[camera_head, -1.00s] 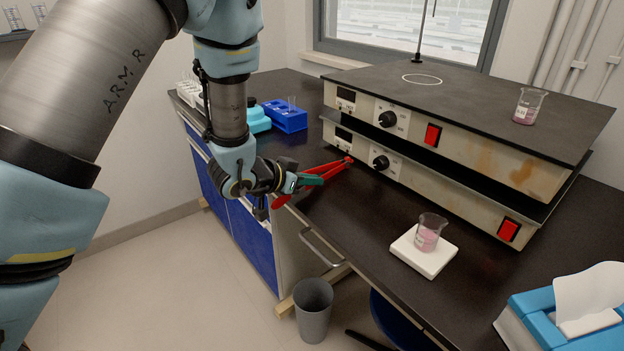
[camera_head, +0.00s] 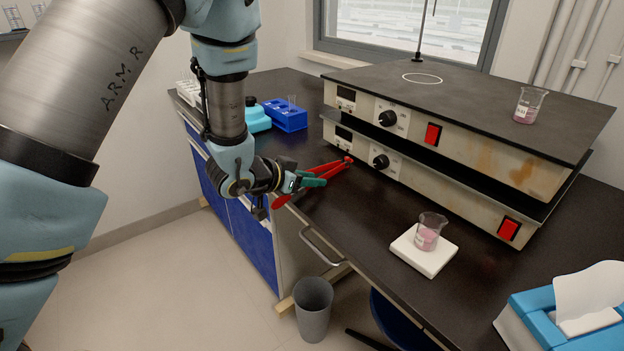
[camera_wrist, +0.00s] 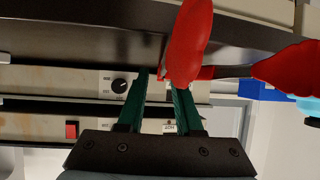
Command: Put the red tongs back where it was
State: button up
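The red tongs (camera_head: 333,169) lie at the bench's front edge, with their far end close to the lower hot plate and their handles reaching toward the edge. My gripper (camera_head: 324,178) is at the tongs, its green fingers level and pointing right. In the wrist view, the fingers of my gripper (camera_wrist: 161,80) stand apart with a gap between them. One handle of the tongs (camera_wrist: 190,42) crosses close by the right fingertip and the other is at the right. The contact between the fingers and tongs is partly hidden.
Two stacked hot plates (camera_head: 462,138) stand behind the tongs. A beaker on a white pad (camera_head: 424,257) is to the right, and a tissue box (camera_head: 540,318) is at the lower right. A blue rack (camera_head: 287,117) stands behind my gripper. A grey bin (camera_head: 313,310) is on the floor.

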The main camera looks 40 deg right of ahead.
notch_tip(320, 180, up, 6)
jog(key=f+b, duration=0.1)
send_over(277, 199)
jog(key=shift+r, duration=0.25)
jog(key=w+a+n+t+y, duration=0.6)
jog(key=w+a+n, duration=0.1)
jog(key=w+a, duration=0.8)
jog(key=a+n+g+y, duration=0.1)
jog(key=a+n+y, duration=0.3)
jog(key=a, duration=1)
jog(key=s+a+n+g+y, duration=0.2)
jog(key=s+a+n+g, duration=0.2)
jog(key=s+a, duration=0.5)
jog(key=shift+r+n, duration=0.3)
jog(key=shift+n, duration=0.2)
jog(key=shift+a, duration=0.15)
notch_tip(277, 199, up, 5)
jog(key=p, duration=0.4)
jog(key=shift+f+p, duration=0.15)
jog(key=shift+p, duration=0.15)
